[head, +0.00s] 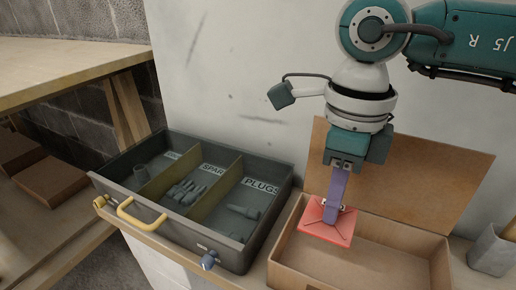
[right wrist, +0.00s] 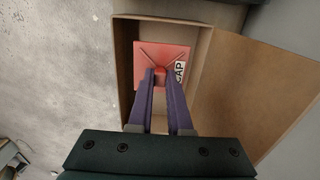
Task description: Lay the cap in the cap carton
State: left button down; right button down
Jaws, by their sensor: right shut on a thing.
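The cap (head: 322,232) is a flat red square with raised diagonal ribs and a central knob. The wrist view shows the cap (right wrist: 150,55) with a white label reading CAP. My right gripper (head: 333,208), with purple fingers, points down and is shut on the knob. The cap carton (head: 291,276) is an open brown box with its flap raised at the back. In the wrist view the cap lies within the outline of the carton (right wrist: 124,70), near one end. I cannot tell whether it touches the floor. My left gripper is not in view.
A dark drawer (head: 262,238) with a yellow handle stands left of the carton, holding several small parts in divided compartments, one labelled PLUGS. A grey container (head: 491,252) stands at the right. The carton flap (head: 435,175) rises behind the arm. A wooden bench (head: 70,58) is at the left.

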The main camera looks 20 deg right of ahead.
jog(key=shift+f+b, duration=3.45)
jog(key=shift+f, duration=0.85)
jog(key=shift+f+b, duration=0.4)
jog(key=shift+f, duration=0.1)
jog(key=c, duration=0.8)
grip_release()
jog(key=shift+o, duration=0.2)
jog(key=shift+r, duration=0.1)
notch_tip(320, 180, up, 5)
jog(key=p, duration=0.4)
jog(key=shift+p, duration=0.3)
jog(key=shift+r+p, duration=2.1)
jog(key=shift+r, duration=0.35)
